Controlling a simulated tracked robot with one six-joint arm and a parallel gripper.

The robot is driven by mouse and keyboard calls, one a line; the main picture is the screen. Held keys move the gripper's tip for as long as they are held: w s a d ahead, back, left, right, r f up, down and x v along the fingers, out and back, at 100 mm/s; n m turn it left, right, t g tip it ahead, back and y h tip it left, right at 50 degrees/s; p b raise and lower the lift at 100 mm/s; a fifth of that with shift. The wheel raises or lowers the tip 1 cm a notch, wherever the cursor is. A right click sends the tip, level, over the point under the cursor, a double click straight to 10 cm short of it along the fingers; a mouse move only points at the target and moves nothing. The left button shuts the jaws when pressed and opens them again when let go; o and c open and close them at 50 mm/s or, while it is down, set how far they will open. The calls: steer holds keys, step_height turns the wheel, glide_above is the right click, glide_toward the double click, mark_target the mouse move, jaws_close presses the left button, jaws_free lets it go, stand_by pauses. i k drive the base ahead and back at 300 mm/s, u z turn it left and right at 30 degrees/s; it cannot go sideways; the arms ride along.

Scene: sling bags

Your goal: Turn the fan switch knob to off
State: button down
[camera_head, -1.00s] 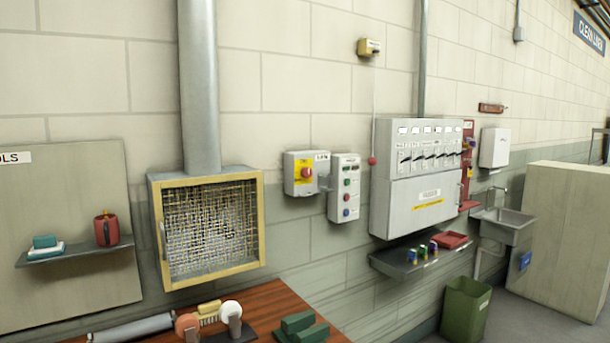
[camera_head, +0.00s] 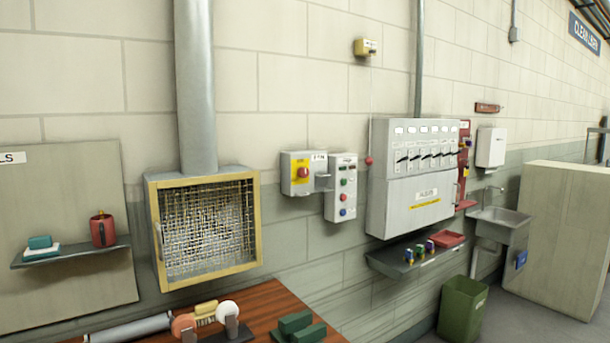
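The fan switch is a small grey wall box (camera_head: 304,187) with a yellow plate and a red knob (camera_head: 302,172). It is right of the caged fan opening, and a label on its upper right looks like "FAN". The knob's exact setting is too small to read. A narrow grey button box (camera_head: 342,203) with green, red and blue buttons sits just to its right. My gripper is not in view.
The yellow-framed mesh opening (camera_head: 205,226) has a duct above it. A wooden bench (camera_head: 262,306) with tools stands below. The breaker panel (camera_head: 412,187), a shelf (camera_head: 415,262), a green bin (camera_head: 463,307) and a sink (camera_head: 499,225) are to the right.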

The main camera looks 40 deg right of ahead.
mark_target(304, 173)
steer(key=k, duration=1.3)
steer(key=z, duration=0.35)
steer(key=i, duration=0.45)
steer(key=z, duration=0.65)
steer(key=i, duration=1.5)
steer(key=u, duration=0.8)
steer(key=i, duration=0.4)
steer(key=u, duration=0.25)
